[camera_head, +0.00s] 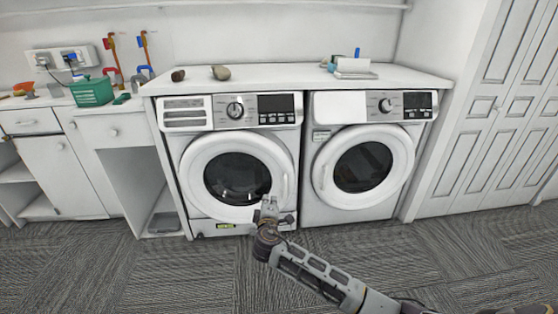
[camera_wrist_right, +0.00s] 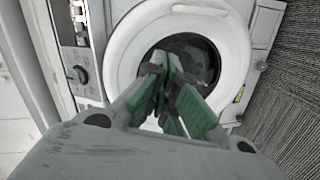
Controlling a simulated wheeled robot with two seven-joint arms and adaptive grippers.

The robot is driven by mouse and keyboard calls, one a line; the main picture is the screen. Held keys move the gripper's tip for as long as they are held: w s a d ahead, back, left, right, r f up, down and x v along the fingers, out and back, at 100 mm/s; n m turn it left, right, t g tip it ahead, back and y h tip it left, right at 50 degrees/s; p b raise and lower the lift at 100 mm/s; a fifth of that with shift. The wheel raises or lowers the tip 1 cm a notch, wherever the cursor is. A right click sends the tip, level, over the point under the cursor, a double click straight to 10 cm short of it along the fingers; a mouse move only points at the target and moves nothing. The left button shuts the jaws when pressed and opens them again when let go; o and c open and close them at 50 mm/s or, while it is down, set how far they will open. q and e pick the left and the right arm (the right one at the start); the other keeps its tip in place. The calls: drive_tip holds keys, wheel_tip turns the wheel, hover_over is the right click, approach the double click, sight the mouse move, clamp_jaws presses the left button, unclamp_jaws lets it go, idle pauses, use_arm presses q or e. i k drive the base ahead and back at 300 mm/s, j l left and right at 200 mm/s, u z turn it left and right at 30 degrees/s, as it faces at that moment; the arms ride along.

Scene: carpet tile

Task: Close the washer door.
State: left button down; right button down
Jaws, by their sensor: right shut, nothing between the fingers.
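Two white front-loading machines stand side by side in the head view. The left machine has a round white door (camera_head: 193,157) with dark glass; it sits at or very near the machine's front, and I cannot tell if it is fully shut. The right machine's door (camera_head: 402,165) looks flush. My right gripper (camera_head: 269,203) is shut and empty, in front of the left door's lower right rim. In the right wrist view its green-padded fingers (camera_wrist_right: 168,90) overlap the door (camera_wrist_right: 235,45). Contact is unclear. My left gripper is out of view.
A white counter (camera_head: 290,76) covers both machines, with two stones and a small blue-and-white item on it. A green basket (camera_head: 91,92) stands on the left counter. White closet doors (camera_head: 497,130) are at right. The carpet floor (camera_head: 150,275) ahead is clear.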

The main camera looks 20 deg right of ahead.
sight(226, 176)
drive_tip(key=i+l, duration=0.9)
